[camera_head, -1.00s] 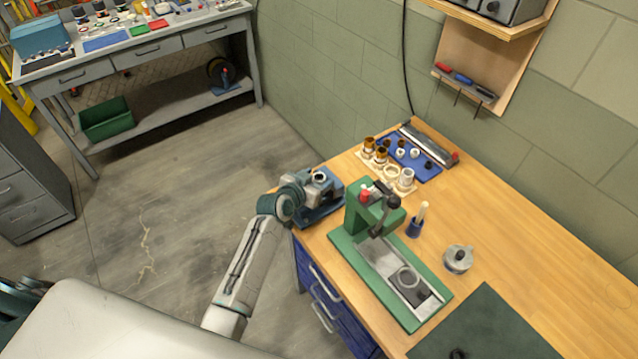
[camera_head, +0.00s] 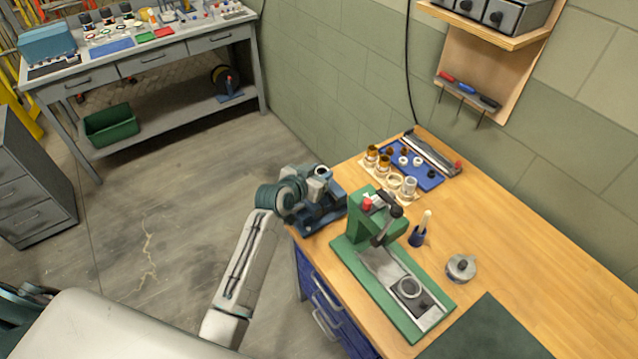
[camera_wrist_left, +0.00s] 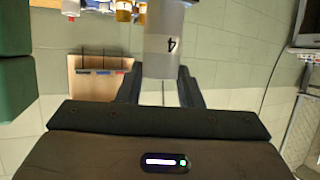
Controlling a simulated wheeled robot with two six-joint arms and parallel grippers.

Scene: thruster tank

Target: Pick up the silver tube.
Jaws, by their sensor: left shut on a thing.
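My left gripper (camera_head: 318,184) is over the near-left corner of the wooden bench, just above a blue vise-like fixture (camera_head: 326,212). It is shut on the silver tube, whose round open top (camera_head: 322,172) shows between the jaws in the head view. My right gripper is not in view.
A green press (camera_head: 375,215) stands close to the right of the gripper. Behind are a blue tray (camera_head: 428,180) with small parts and several brass and white pieces. A blue cup with a brush (camera_head: 418,236) and a grey round part (camera_head: 461,268) stand farther right.

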